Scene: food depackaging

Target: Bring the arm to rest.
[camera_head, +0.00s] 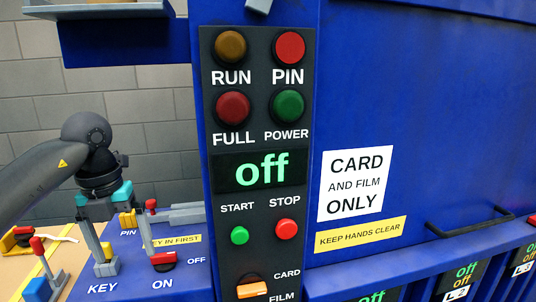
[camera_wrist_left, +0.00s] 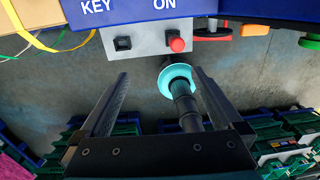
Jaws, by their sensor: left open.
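My left gripper (camera_head: 125,258) hangs over the blue key ledge at the lower left in the head view, beneath the dark grey arm. Its two fingers also show in the left wrist view (camera_wrist_left: 160,76), wide apart with nothing held between them. The blue ledge (camera_head: 195,275) carries the words KEY and ON, and a red-topped switch (camera_head: 163,261) stands near ON. In the head view the fingers overlap the ledge; I cannot tell whether they touch it. My right gripper is not in view.
The blue machine's control panel (camera_head: 263,200) has a display (camera_head: 262,169) reading "off". A shelf (camera_head: 118,22) juts out above the arm. A dark handle (camera_head: 470,231) projects at right. Green crates (camera_wrist_left: 285,140) lie low in the wrist view; grey floor (camera_wrist_left: 265,80) is open.

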